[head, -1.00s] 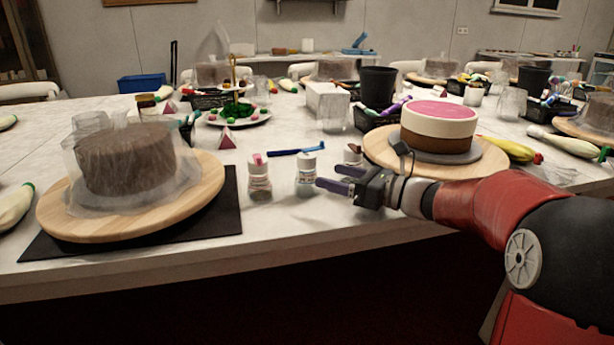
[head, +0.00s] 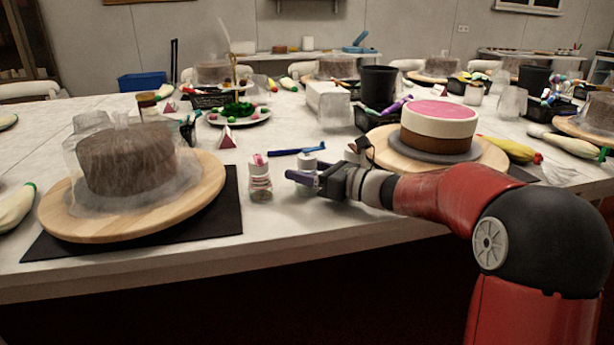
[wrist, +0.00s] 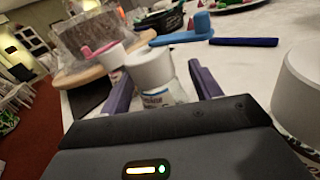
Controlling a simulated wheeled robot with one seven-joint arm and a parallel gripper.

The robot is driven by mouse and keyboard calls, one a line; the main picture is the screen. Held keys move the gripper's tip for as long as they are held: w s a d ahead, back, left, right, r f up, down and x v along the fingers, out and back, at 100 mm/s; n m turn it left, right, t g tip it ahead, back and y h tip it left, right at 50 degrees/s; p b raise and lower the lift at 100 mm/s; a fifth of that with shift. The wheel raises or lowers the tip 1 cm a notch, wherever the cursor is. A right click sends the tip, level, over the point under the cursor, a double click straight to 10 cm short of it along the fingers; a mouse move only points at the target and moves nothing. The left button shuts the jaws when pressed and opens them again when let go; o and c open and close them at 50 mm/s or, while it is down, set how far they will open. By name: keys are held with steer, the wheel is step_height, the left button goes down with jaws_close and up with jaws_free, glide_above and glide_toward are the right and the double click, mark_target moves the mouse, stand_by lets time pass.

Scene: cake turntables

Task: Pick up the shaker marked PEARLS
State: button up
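A white-capped shaker (wrist: 150,70) stands between the fingers of my gripper (wrist: 160,80) in the wrist view. Its label is partly hidden and I cannot read its wording. In the head view my open gripper (head: 303,173) hides most of this shaker (head: 307,160), leaving its white cap in sight. A third shaker with a large pale cap (wrist: 302,95) is close at the right in the wrist view. No PEARLS marking is legible.
A covered cake on a wooden turntable (head: 205,205) stands left on a black mat (head: 225,218). A pink-topped cake (head: 438,125) stands on another turntable to the right. A blue tool (head: 297,151) lies behind the shakers. The table's front strip is clear.

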steer(key=c, duration=0.9)
steer(key=shift+r, duration=0.2)
